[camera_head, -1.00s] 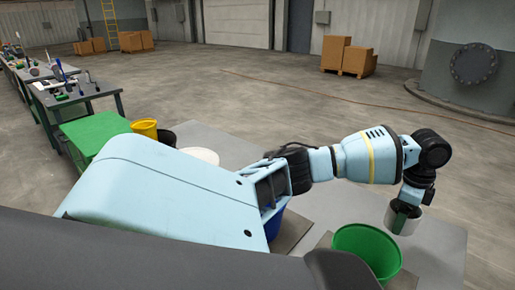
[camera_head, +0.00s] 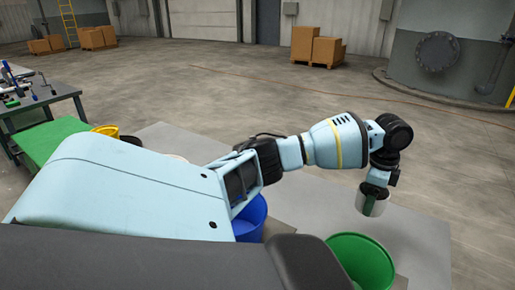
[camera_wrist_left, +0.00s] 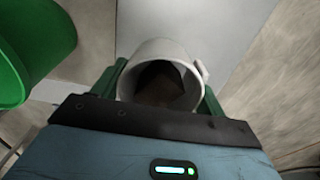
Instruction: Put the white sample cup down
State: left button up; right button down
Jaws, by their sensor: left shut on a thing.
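The white sample cup (camera_head: 381,207) hangs upright from my left gripper (camera_head: 374,194) in the head view, behind and slightly right of the green bucket (camera_head: 360,262). In the left wrist view the cup (camera_wrist_left: 143,54) sits between the two green fingers of my left gripper (camera_wrist_left: 160,88), which are shut on its sides. Its round mouth faces the camera, and dark material shows inside. A small white tab sticks out on its right side. The cup's underside and its height over the floor plate cannot be told. My right gripper is not in view.
The green bucket also shows in the left wrist view (camera_wrist_left: 36,52), left of the cup. A blue bucket (camera_head: 247,220) stands beside my left arm. A grey floor plate (camera_head: 318,200) lies around them. A workbench (camera_head: 40,98) stands far left. Open floor lies beyond.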

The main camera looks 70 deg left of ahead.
pick_arm(q)
jog(key=shift+f+b, duration=0.4)
jog(key=shift+f, duration=4.6)
jog(key=o, duration=1)
jog(key=shift+f, duration=0.15)
jog(key=shift+c, duration=0.2)
notch_tip(320, 180, up, 12)
jog(key=shift+r+p, duration=0.15)
jog(key=shift+p, duration=0.35)
jog(key=shift+d, duration=0.1)
